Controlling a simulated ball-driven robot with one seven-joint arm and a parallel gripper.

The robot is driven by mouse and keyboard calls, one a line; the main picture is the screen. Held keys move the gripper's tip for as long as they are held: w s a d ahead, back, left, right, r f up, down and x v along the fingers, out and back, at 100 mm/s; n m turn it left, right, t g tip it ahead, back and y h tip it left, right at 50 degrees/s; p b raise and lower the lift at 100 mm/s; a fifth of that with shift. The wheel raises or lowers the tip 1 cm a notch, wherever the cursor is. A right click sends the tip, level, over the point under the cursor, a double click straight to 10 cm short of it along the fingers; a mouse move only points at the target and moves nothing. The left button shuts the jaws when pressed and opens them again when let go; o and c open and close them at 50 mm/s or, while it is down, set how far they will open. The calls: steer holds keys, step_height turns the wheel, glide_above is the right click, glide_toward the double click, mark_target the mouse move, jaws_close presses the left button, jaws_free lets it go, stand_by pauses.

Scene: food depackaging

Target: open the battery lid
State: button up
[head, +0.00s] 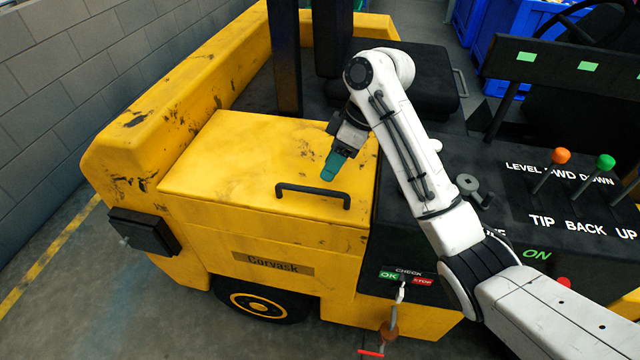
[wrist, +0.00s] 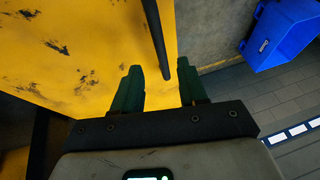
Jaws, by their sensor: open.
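The battery lid (head: 225,160) is a scuffed yellow panel on the truck, lying flat and closed. A dark bar handle (head: 312,189) stands near its front right edge. My gripper (head: 331,168) hangs over the lid, just behind the handle in the head view. In the wrist view my gripper (wrist: 161,78) shows two green fingers apart with nothing held. The yellow lid also shows there (wrist: 90,45), and the dark handle (wrist: 155,35) runs down into the gap between the fingertips. I cannot tell whether the fingers are level with the bar.
A black control panel (head: 535,205) with orange and green levers (head: 606,162) lies right of the lid. A dark post (head: 286,60) rises behind it. A grey block wall (head: 60,90) stands at left. A blue bin (wrist: 285,35) stands on the floor beyond the truck.

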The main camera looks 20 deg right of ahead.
mark_target(318, 189)
steer(key=b+x, duration=0.1)
steer(key=x, duration=0.2)
steer(key=shift+s+a+f, duration=0.1)
steer(key=shift+f, duration=0.2)
steer(key=shift+x, duration=1.2)
jaws_close()
